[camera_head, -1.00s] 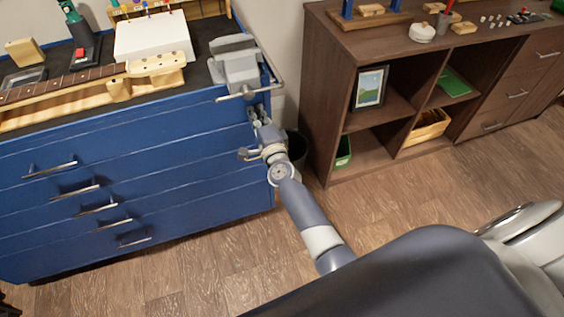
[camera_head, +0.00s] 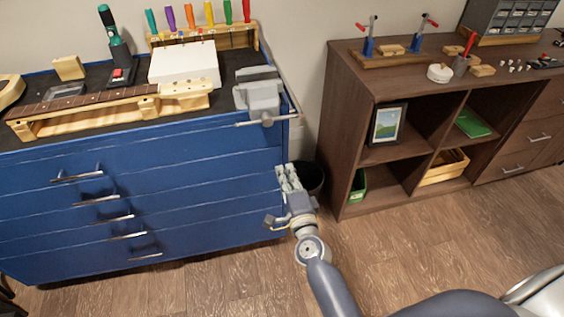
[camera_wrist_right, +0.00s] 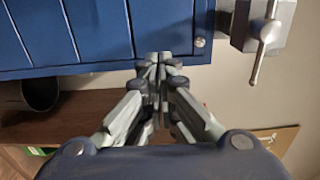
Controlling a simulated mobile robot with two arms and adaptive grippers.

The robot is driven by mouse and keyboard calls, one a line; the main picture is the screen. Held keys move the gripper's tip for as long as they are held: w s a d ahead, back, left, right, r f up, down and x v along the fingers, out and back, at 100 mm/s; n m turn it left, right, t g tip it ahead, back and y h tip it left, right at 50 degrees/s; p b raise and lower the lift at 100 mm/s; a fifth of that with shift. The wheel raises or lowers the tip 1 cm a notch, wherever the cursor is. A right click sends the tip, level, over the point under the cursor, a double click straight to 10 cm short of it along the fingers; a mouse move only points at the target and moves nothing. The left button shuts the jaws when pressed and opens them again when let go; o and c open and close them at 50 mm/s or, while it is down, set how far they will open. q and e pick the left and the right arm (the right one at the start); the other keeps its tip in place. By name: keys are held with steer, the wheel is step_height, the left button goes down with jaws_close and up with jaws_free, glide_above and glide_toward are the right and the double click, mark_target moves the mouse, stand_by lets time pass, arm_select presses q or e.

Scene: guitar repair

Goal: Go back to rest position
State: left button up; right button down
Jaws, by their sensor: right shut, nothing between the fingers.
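My right gripper (camera_head: 288,178) is shut and empty. In the head view it points away from me in front of the right end of the blue workbench cabinet (camera_head: 140,190), below the bench top. In the right wrist view the fingers (camera_wrist_right: 160,62) are closed together, with the blue cabinet (camera_wrist_right: 90,35) beyond them. My left gripper is not in view.
A grey vise (camera_head: 258,95) sits on the bench's right corner above my gripper. A dark bin (camera_head: 312,178) stands behind the gripper. A brown shelf unit (camera_head: 345,130) is at the right. A guitar neck (camera_head: 85,105) rests on the bench. The wooden floor (camera_head: 430,240) in front is clear.

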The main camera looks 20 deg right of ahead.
steer(key=s+a+f+n+g+y, duration=0.1)
steer(key=s+f+n+g, duration=0.4)
steer(key=f, duration=0.6)
steer(key=s+a+f+n+g+y+p, duration=0.1)
steer(key=s+a+f+n, duration=0.15)
steer(key=s+f, duration=0.6)
steer(key=s+a+f+n+g+y, duration=0.1)
steer(key=s+f+n+g, duration=0.3)
steer(key=f, duration=0.8)
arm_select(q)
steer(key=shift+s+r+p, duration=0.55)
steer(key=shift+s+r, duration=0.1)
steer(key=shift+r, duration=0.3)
arm_select(e)
steer(key=s+d+f+n+g, duration=0.2)
steer(key=s+f, duration=0.3)
steer(key=s, duration=0.5)
steer(key=s+d+f+n+g+h, duration=0.1)
steer(key=s+d+f+n, duration=0.3)
steer(key=s, duration=0.7)
steer(key=s+d+f+n+g, duration=0.3)
steer(key=s+f, duration=0.3)
steer(key=s, duration=0.4)
steer(key=shift+s+f+n+g+h, duration=0.25)
steer(key=shift+f+n+g+h, duration=0.15)
steer(key=shift+g, duration=0.1)
steer(key=shift+d, duration=0.1)
